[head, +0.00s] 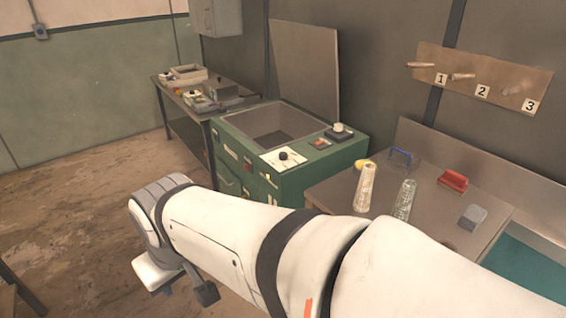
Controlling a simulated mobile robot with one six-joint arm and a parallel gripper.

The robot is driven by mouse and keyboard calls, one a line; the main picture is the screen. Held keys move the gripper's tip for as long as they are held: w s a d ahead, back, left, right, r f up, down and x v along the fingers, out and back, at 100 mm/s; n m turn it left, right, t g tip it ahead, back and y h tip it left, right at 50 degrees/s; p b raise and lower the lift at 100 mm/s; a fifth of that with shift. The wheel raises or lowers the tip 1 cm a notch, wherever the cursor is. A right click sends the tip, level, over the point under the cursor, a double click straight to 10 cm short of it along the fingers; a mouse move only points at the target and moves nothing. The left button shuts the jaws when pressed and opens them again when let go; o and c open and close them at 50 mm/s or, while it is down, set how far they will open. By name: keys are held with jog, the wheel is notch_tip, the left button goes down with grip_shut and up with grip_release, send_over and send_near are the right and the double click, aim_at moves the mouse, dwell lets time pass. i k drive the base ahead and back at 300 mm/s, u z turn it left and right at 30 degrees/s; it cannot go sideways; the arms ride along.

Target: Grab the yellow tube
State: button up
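A pale yellowish, see-through tube (366,190) stands upright on the metal table at the right. My white arm crosses the foreground. My gripper (185,285) hangs low at the arm's left end over the floor, well left of the tubes. It is partly hidden behind the wrist, and its opening does not show clearly.
A green chamber cabinet (292,193) with an open lid stands left of the metal table (330,191). A blue-handled thing (402,157), a red thing (453,180) and a grey block (472,217) are on that table. Numbered pegs (460,76) are on the wall.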

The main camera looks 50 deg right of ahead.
aim_at(362, 203)
jog(key=u, duration=0.05)
jog(key=i, duration=1.85)
jog(key=z, duration=3.5)
jog(key=i, duration=1)
jog(key=u, duration=0.05)
